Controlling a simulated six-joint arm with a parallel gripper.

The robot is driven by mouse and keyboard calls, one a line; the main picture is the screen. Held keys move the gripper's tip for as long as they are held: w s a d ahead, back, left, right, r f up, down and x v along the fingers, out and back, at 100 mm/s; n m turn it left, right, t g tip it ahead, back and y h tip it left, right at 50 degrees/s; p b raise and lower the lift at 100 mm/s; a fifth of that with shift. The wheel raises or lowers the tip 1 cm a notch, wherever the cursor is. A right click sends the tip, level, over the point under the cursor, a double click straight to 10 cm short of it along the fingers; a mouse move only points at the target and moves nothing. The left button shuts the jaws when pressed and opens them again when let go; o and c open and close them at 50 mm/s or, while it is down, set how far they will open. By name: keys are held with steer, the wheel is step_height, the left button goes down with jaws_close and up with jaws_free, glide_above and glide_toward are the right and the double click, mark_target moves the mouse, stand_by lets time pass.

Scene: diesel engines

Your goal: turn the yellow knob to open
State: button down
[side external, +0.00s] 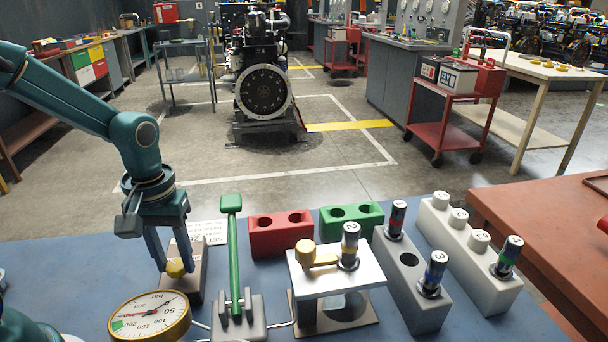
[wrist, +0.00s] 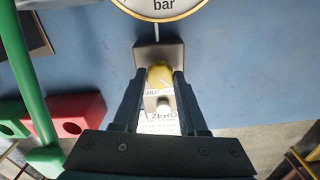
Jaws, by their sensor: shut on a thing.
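The yellow knob (side external: 175,269) sits on a small block (side external: 192,262) at the left of the blue bench. It also shows in the wrist view (wrist: 160,75). My gripper (side external: 171,263) reaches down to it from above, with a finger on each side, shut on the knob. In the wrist view my gripper (wrist: 159,82) has the knob between its fingertips. A white label with print, partly hidden by my fingers, lies behind the knob; "ZERO" can be read on it. I cannot tell how far the knob is turned.
A round gauge (side external: 150,316) marked "bar" stands in front of the knob. A green lever (side external: 233,250) rises close to the right. Red (side external: 281,235) and green (side external: 351,218) two-hole blocks, a white stand (side external: 335,272) and grey blocks with cylinders lie further right.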

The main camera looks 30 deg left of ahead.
mark_target(177, 264)
steer(key=shift+w, duration=0.1)
steer(key=shift+c, duration=2.2)
jaws_free()
steer(key=shift+r, duration=0.1)
steer(key=shift+r, duration=2.5)
